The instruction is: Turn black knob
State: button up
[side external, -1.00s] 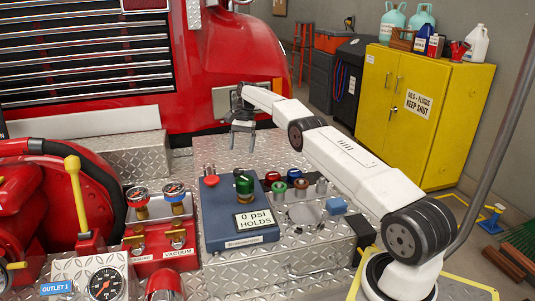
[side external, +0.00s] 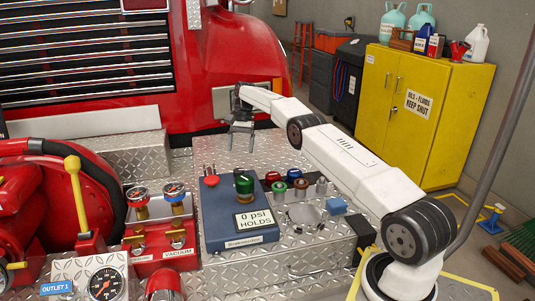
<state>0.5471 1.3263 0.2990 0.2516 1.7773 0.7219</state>
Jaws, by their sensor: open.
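A blue box (side external: 216,225) sits on the diamond-plate deck, with a sign (side external: 256,218) reading "0 psi HOLDS" on its front. A dark green knob (side external: 244,184) stands upright on it, and a small red part (side external: 210,180) is at its back left. I cannot make out a clearly black knob; dark areas show around the green one, too small to tell. My gripper (side external: 241,145) is open and empty, fingers pointing down, behind and above the box, apart from the knob.
Red and green caps or knobs (side external: 293,175) stand right of the box, with a round grey disc (side external: 305,213) and a small blue block (side external: 336,206). Gauges (side external: 138,194) and brass valves (side external: 177,237) are at left. The deck behind the box looks clear.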

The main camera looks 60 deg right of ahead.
jog(key=a+n+h, duration=0.1)
jog(key=n, duration=0.4)
jog(key=a+n+h, duration=0.1)
jog(key=n+h, duration=0.1)
jog(key=n, duration=0.2)
jog(key=n+h, duration=0.1)
jog(key=n, duration=0.4)
jog(key=shift+w+a+f+n+g, duration=0.3)
jog(key=shift+w+a+g, duration=0.05)
jog(key=shift+a+g, duration=0.05)
jog(key=n+h, duration=0.1)
jog(key=n, duration=0.1)
jog(key=a+n+h, duration=0.1)
jog(key=n, duration=0.2)
jog(key=shift+s+r, duration=0.1)
jog(key=n, duration=0.3)
jog(key=shift+s+a+r+h, duration=0.1)
jog(key=shift+s+a+h, duration=0.05)
jog(key=shift+a+h, duration=0.25)
jog(key=n, duration=0.2)
jog(key=a+n+h, duration=0.1)
jog(key=n, duration=0.2)
jog(key=n+t, duration=0.1)
jog(key=n, duration=0.2)
jog(key=shift+s+a+r+h, duration=0.2)
jog(key=shift+s+a+h, duration=0.05)
jog(key=shift+a+h, duration=0.15)
